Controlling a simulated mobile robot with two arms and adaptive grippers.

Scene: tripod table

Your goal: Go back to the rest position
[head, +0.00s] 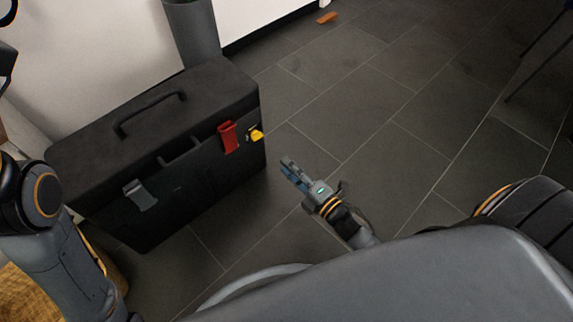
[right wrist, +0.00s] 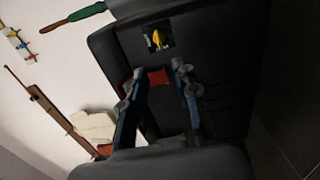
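My right gripper (head: 289,168) is in the middle of the head view, above the floor just right of the black toolbox. In the right wrist view the two fingers of my right gripper (right wrist: 158,72) stand apart, with nothing held between them. The red latch of the toolbox shows beyond the gap. My left arm shows at the left edge of the head view; its gripper cannot be made out.
The closed black toolbox (head: 190,185) has a grey latch (head: 141,195), a red latch (head: 229,138) and a yellow piece (head: 257,134). A small orange object (head: 327,18) lies far back on the floor. A green-handled tool (right wrist: 85,13) shows in the wrist view.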

